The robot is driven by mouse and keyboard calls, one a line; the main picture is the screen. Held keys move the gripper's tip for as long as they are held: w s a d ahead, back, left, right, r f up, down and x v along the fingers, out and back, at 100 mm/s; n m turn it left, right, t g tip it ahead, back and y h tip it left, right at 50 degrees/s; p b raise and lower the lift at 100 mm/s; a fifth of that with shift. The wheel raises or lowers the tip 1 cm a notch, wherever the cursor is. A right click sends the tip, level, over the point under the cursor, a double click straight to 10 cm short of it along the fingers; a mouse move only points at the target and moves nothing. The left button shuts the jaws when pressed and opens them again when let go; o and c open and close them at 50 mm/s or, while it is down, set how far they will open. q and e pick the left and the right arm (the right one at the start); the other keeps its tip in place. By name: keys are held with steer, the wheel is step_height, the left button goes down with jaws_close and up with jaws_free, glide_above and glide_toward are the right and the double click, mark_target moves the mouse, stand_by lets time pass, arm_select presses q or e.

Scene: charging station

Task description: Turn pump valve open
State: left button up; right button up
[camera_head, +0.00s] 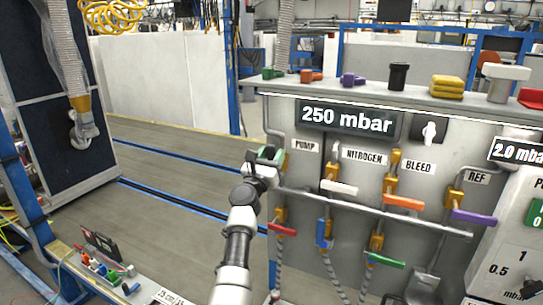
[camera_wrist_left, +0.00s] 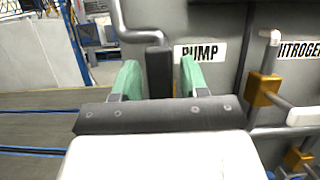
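The charging station panel carries a PUMP label (camera_head: 305,145), which also shows in the wrist view (camera_wrist_left: 200,51). Left of that label, the dark pump valve handle (camera_wrist_left: 158,72) stands upright in the wrist view, end of a grey pipe above it. My left gripper (camera_head: 266,155) is at this valve; in the wrist view its two green fingers (camera_wrist_left: 158,78) are apart, one on each side of the handle. Small gaps seem to show; contact is hard to tell. In the head view the gripper hides the handle. My right gripper is in no view.
Right of the pump valve are the white nitrogen handle (camera_head: 340,187), orange bleed handle (camera_head: 403,202) and purple ref handle (camera_head: 473,217). Below are red (camera_head: 282,230), blue (camera_head: 323,235) and green (camera_head: 386,260) handles. A display (camera_head: 347,119) reads 250 mbar. Open floor lies left.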

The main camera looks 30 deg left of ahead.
arm_select(q)
steer(key=shift+o, duration=0.4)
steer(key=shift+r, duration=0.1)
steer(key=shift+s, duration=0.1)
steer(key=v, duration=1)
steer(key=shift+s+f, duration=0.2)
steer(key=shift+s, duration=0.1)
